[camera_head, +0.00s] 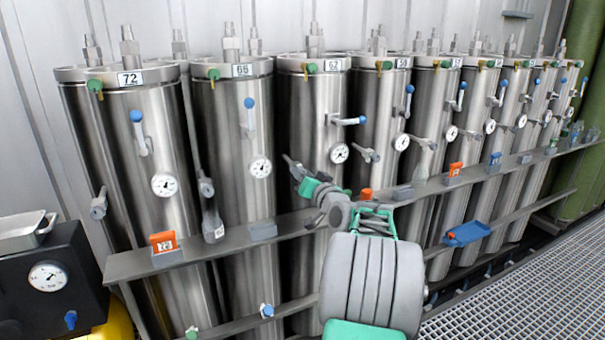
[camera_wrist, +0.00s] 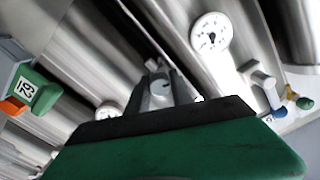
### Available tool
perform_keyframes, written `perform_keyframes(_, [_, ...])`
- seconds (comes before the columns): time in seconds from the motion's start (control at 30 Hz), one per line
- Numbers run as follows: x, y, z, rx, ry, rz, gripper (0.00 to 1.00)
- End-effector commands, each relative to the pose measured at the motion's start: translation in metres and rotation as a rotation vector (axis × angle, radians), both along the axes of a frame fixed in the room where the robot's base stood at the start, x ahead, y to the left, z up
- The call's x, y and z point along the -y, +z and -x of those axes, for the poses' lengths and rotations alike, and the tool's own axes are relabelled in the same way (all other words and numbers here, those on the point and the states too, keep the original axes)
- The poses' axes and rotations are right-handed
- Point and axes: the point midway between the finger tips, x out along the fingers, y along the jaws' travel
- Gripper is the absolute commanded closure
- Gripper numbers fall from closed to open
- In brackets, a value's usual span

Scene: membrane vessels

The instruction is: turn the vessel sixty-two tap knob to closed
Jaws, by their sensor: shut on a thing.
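Vessel sixty-two (camera_head: 310,110) is a tall steel cylinder with a "62" label (camera_head: 334,65) at its top. My gripper (camera_head: 297,170) is at the vessel's lower left side, where the neighbouring vessels carry their small taps. In the wrist view my gripper (camera_wrist: 160,92) is shut on a small grey round tap knob (camera_wrist: 160,87), with a finger on either side. The arm and fingers mostly hide this knob in the head view, and its exact turn cannot be told.
A grey rail (camera_head: 130,265) with tags and small items runs before the vessels. A blue tray (camera_head: 467,233) is on the right. The grating (camera_head: 520,300) is clear.

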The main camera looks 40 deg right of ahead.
Motion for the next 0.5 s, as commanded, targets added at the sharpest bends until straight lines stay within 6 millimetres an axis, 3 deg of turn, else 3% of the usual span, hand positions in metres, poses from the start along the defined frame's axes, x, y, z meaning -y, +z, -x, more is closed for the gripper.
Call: perform_keyframes(0.5, [-0.0003, 0.0023, -0.0001, 0.135, 0.000, -0.470, 1.00])
